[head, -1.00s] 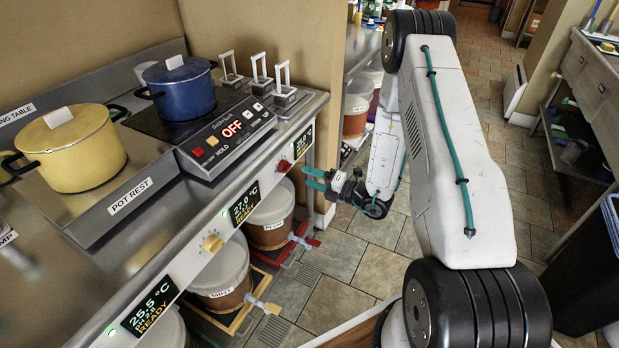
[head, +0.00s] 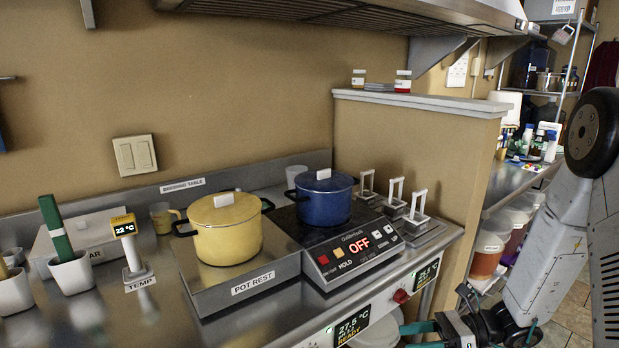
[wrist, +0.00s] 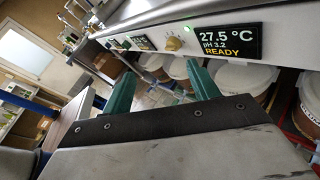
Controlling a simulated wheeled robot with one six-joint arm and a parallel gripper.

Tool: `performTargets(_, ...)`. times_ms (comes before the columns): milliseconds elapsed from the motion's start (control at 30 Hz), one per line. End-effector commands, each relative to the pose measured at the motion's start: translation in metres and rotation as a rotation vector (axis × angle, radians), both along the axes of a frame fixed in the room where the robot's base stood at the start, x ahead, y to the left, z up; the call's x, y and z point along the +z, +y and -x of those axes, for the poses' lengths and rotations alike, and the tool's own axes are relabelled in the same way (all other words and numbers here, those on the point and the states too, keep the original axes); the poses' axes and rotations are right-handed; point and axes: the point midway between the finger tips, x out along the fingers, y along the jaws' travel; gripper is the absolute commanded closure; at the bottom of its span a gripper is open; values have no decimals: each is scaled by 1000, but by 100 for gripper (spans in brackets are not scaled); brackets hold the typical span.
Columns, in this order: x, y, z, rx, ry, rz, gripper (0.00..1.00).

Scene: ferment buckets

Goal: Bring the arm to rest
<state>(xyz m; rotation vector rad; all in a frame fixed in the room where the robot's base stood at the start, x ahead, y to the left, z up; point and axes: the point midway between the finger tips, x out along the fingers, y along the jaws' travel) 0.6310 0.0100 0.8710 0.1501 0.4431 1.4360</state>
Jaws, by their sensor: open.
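My gripper (wrist: 160,92) shows in the wrist view with its two green fingers spread apart and nothing between them. Beyond the fingers are the front panel of the brewing table and several lidded buckets below it. In the head view my gripper is at the bottom edge, in front of the table's right part, and is partly cut off by the frame. My arm (head: 553,262) stands at the right side of the head view, bent, with its upper link raised.
A yellow pot (head: 226,232) sits on the pot rest and a blue pot (head: 324,199) on the cooktop (head: 345,250), whose display reads OFF. A panel display (wrist: 227,40) reads 27.5 °C, READY. Lidded buckets (head: 490,247) stand under the far counter. Tiled floor lies right of the table.

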Motion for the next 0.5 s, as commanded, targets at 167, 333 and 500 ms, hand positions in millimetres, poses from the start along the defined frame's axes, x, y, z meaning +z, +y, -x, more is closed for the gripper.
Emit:
performTargets(167, 49, 9, 51, 353, -293, 165, 40)
performTargets(333, 83, 3, 94, 668, -539, 304, 40)
performTargets(500, 112, -11, 129, 961, -754, 439, 40)
